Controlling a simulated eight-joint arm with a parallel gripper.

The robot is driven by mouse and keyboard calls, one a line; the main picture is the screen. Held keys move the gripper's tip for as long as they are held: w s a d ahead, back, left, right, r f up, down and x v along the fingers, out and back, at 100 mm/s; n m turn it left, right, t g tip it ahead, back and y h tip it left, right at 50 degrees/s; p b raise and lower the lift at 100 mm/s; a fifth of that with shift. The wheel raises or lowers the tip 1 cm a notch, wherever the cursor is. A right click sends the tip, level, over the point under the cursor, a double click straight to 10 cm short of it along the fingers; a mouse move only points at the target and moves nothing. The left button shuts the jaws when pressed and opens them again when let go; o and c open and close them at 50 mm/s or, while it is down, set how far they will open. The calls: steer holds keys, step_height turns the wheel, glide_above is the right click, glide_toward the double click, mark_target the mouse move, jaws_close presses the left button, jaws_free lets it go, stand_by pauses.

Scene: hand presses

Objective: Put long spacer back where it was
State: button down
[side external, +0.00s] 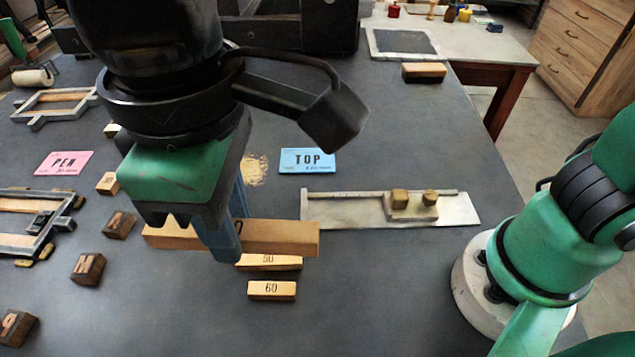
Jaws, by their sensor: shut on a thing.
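The long spacer (283,238) is a pale wooden bar lying left to right in the picture. My gripper (224,240) is shut on it near its middle, with blue-grey fingers crossing it. The finger covers part of the bar and most of its marking. A shorter wooden spacer (268,263) lies just in front of the bar, partly hidden by it. A still shorter spacer marked 60 (272,291) lies nearer the camera. I cannot tell whether the long spacer touches the table or hangs just above it.
A metal composing stick (345,211) with small brass knobs lies to the right. A blue TOP card (307,161) and pink PEN card (64,163) lie behind. Dark letter blocks (88,269) and metal frames (22,234) are at left.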

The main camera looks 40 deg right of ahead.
mark_target(270, 329)
step_height(270, 329, down, 20)
steer(key=shift+s+r, duration=0.1)
steer(key=shift+r, duration=0.05)
stand_by(0.4)
steer(key=shift+a, duration=0.1)
steer(key=c, duration=0.7)
jaws_free()
step_height(270, 329, up, 12)
steer(key=w+d+m+t, duration=0.3)
steer(key=w+d+m, duration=0.1)
steer(key=d, duration=0.8)
steer(key=w+d+r+m+t, duration=0.1)
steer(key=w+d+m+t, duration=0.3)
steer(key=d, duration=0.9)
steer(key=shift+d+r+m, duration=0.15)
steer(key=shift+d+m, duration=0.15)
steer(key=shift+m, duration=0.2)
